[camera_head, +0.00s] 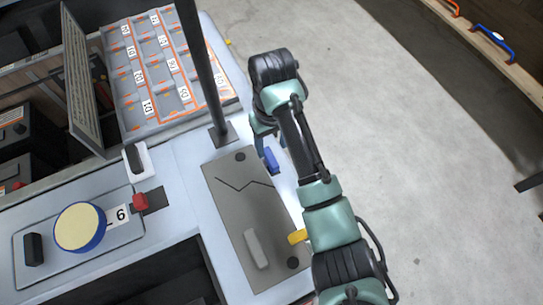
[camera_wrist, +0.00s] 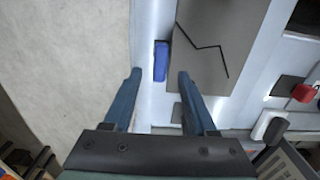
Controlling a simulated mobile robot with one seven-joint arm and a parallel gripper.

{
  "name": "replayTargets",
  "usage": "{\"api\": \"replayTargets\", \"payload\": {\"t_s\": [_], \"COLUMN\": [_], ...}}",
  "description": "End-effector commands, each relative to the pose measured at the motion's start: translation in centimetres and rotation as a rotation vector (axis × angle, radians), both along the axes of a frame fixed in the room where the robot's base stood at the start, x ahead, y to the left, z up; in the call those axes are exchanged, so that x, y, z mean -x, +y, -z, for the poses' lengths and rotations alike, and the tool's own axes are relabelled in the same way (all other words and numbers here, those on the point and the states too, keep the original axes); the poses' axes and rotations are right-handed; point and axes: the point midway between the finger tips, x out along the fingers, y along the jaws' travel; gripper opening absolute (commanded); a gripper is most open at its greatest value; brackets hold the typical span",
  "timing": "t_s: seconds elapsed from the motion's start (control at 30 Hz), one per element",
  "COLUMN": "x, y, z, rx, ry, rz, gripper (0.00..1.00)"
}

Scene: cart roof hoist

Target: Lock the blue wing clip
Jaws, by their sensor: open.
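The blue wing clip (camera_head: 270,161) is a small block at the right edge of a grey panel (camera_head: 232,215) marked with a jagged black line. In the wrist view the clip (camera_wrist: 161,61) lies lengthwise along the panel's edge, on the light surface beside it. My gripper (camera_wrist: 160,74) is open and empty. Its two blue fingers point toward the clip, one to each side of it in the picture. I cannot tell the remaining height or whether they touch. In the head view my gripper (camera_head: 270,143) is just above the clip, partly hidden by my arm.
A yellow clip (camera_head: 298,237) sits on the panel's same edge, lower down. A pale grey bar (camera_head: 256,248) lies on the panel. A dark post (camera_head: 204,75) rises at its far end, near a numbered tray (camera_head: 165,112). A red block (camera_head: 140,202) lies left. Open floor (camera_head: 430,150) is right.

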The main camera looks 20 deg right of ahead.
Motion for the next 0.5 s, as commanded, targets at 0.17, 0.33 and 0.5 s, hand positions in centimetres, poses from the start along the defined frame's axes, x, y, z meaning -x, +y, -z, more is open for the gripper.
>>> {"api": "replayTargets", "payload": {"t_s": [0.17,0.33,0.5], "x": [0.1,0.0,0.0], "y": [0.0,0.0,0.0], "z": [3.7,5.4,6.0], "rx": [0.0,0.0,0.001], "ry": [0.002,0.0,-0.001], "rz": [0.0,0.0,-0.001], "gripper": [0.57,0.57,0.57]}}
